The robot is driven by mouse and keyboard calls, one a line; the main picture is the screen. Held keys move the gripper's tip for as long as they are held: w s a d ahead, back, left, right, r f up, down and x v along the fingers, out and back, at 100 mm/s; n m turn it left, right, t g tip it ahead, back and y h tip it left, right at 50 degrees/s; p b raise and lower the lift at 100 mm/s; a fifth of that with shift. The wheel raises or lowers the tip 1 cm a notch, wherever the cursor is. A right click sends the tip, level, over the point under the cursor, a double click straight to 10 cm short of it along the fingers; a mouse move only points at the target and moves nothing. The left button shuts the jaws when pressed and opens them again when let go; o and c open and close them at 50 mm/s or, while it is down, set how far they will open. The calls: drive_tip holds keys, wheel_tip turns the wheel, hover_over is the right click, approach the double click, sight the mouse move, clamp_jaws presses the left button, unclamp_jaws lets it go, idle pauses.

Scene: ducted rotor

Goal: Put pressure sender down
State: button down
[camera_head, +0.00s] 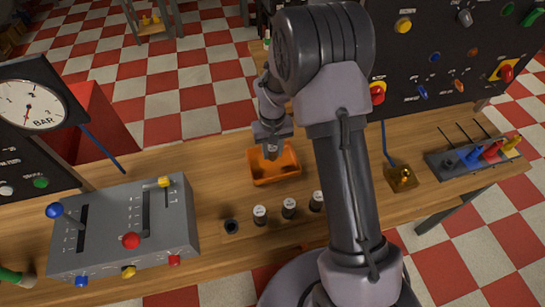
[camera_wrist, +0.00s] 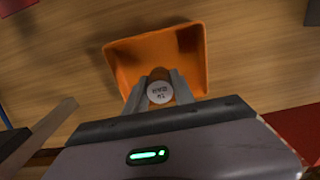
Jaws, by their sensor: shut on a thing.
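My gripper (camera_head: 271,152) is over the orange tray (camera_head: 261,180) on the wooden bench. In the wrist view my gripper (camera_wrist: 160,90) is shut on the pressure sender (camera_wrist: 160,92), a small cylinder with a round white labelled top. The orange tray (camera_wrist: 120,60) lies beneath and around it in that view. I cannot tell whether the sender touches the tray floor. In the head view the sender is mostly hidden by my gripper.
Several similar white-topped cylinders (camera_head: 289,205) stand in a row in front of the tray, with an empty dark socket (camera_head: 231,226) at their left. A grey lever box (camera_head: 125,230) stands left. A tool rack (camera_head: 470,157) and a brass part (camera_head: 402,177) are right.

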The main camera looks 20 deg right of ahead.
wheel_tip(320, 180, down, 3)
drive_tip(key=shift+r, duration=0.2)
drive_tip(key=shift+f+b, duration=0.15)
drive_tip(key=shift+b, duration=0.2)
drive_tip(key=c, duration=1.1)
unclamp_jaws()
drive_tip(key=shift+o, duration=0.2)
drive_tip(key=shift+r, duration=0.2)
